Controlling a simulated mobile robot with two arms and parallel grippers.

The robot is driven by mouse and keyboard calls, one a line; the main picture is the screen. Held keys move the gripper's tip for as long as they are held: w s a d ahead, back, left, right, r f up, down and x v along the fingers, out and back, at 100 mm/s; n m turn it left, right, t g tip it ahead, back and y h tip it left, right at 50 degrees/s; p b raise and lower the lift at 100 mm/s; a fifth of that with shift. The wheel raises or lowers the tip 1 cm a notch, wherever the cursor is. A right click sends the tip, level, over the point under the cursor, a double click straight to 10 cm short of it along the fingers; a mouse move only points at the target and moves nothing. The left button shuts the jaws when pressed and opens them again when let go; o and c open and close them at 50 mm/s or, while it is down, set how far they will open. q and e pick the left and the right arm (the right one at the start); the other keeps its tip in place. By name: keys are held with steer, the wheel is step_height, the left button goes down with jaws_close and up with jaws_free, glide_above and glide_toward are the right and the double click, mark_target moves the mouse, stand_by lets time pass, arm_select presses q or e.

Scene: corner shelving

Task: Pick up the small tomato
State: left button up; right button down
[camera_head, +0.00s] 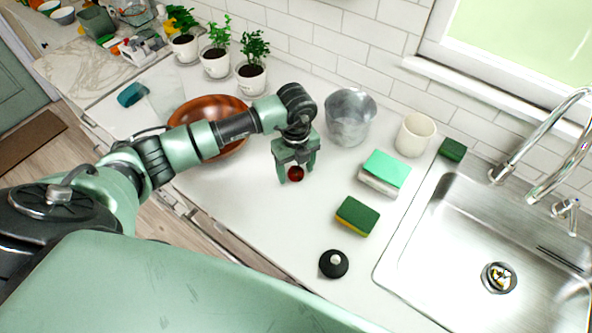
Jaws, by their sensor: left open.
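The small tomato (295,174) is a dark red round thing on the white counter, seen between the fingers of my left gripper (294,172). The gripper points down over it, with a finger on each side. Its jaws are open, and part of the tomato is hidden by the fingers. I cannot tell whether the fingers touch it. My right gripper is not in view.
A brown bowl (226,149) stands behind my left arm. A metal pot (350,116), a cream cup (414,134), sponges (357,216) and a black lid-like disc (334,263) stand to the right. The sink (440,225) is at far right. Potted plants (251,78) line the wall.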

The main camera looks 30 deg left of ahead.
arm_select(q)
steer(key=c, duration=1.4)
steer(key=shift+r, duration=0.15)
steer(key=shift+c, duration=0.2)
step_height(320, 180, up, 14)
steer(key=b, duration=0.4)
step_height(320, 180, up, 6)
glide_above(296, 170)
steer(key=shift+s, duration=0.1)
